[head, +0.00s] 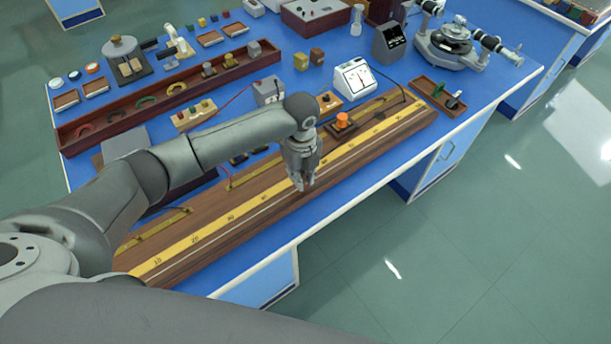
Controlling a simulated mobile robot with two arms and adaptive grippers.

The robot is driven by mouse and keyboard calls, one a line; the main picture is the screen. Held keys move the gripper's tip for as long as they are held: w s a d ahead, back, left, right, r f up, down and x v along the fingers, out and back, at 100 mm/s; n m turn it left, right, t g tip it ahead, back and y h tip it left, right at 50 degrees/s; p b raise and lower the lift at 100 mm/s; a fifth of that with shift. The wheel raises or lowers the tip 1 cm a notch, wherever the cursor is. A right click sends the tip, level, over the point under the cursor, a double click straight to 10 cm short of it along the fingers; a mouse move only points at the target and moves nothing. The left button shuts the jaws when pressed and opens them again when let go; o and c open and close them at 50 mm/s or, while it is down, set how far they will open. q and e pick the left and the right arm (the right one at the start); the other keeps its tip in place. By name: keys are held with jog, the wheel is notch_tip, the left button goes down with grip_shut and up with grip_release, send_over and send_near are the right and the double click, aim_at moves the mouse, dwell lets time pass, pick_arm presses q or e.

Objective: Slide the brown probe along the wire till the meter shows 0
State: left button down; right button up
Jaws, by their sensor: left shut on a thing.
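The long wooden wire board (262,214) lies along the front edge of the blue bench, with a yellow numbered scale (235,216) and a thin wire running its length. My left gripper (302,186) is over the middle of this board, pointing down at the wire. Its fingers are shut on the brown probe, which they hide almost completely. I cannot tell whether the probe's tip touches the wire. The white meter (355,79) stands behind the board's right half; its needle and reading are too small to read. My right gripper is not in view.
A block with an orange knob (343,119) sits behind the scale, right of my gripper. A wooden tray (438,95) stands beyond the board's right end. Brass strips (255,170) lie along the board's back. A spectrometer (455,42) stands at the back right.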

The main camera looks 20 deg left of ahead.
pick_arm(q)
jog(key=shift+w+a+f, duration=0.15)
jog(key=shift+w+f, duration=0.05)
jog(key=shift+f, duration=0.05)
jog(key=shift+f, duration=0.2)
jog(key=shift+f+b, duration=0.4)
jog(key=shift+b, duration=0.4)
jog(key=shift+s+a+r+p, duration=0.15)
jog(key=shift+s+a+p, duration=0.05)
jog(key=shift+p, duration=0.15)
jog(key=shift+s+a+p, duration=1)
jog(key=shift+s+p, duration=0.3)
jog(key=shift+p, duration=0.15)
jog(key=shift+s+f, duration=0.2)
jog(key=shift+f, duration=0.05)
